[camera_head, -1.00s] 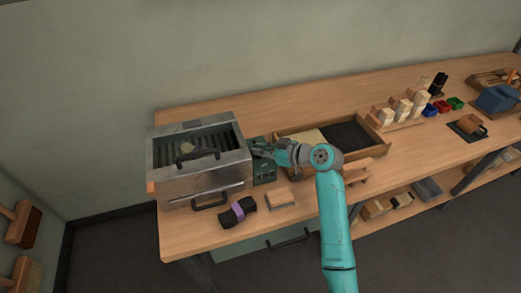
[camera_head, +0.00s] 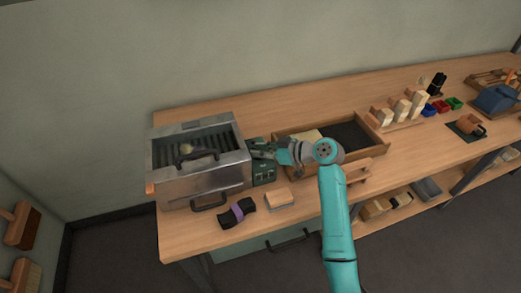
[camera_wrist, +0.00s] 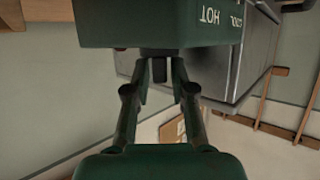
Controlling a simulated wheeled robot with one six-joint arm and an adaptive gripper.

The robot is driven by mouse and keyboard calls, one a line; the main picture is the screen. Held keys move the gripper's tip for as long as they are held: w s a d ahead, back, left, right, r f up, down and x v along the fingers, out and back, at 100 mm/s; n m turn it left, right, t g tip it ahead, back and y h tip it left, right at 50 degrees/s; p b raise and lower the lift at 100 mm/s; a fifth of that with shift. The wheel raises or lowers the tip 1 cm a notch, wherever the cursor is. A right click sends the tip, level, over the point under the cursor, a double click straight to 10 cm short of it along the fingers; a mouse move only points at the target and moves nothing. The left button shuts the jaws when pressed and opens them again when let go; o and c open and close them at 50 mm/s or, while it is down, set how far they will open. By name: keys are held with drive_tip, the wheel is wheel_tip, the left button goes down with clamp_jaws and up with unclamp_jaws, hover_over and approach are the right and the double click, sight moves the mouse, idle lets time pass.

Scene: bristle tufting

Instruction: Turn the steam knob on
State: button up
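The green control box (camera_head: 264,172) stands against the right side of the steel steamer (camera_head: 205,172) on the bench. The dark steam knob (camera_wrist: 160,70) projects from the box's near face. My gripper (camera_wrist: 160,88) has its two fingers spread, one on each side of the knob, with narrow gaps seeming to show beside it. In the head view my gripper (camera_head: 262,150) is at the box, and it hides the knob there.
A wooden tray (camera_head: 283,141) lies behind my arm. A small wooden block (camera_head: 279,199) and a black strap with a purple band (camera_head: 237,213) lie at the front edge. Blocks and colored bins (camera_head: 441,105) stand far right.

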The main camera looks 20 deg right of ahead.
drive_tip(key=shift+d, duration=0.1)
drive_tip(key=v, duration=1.2)
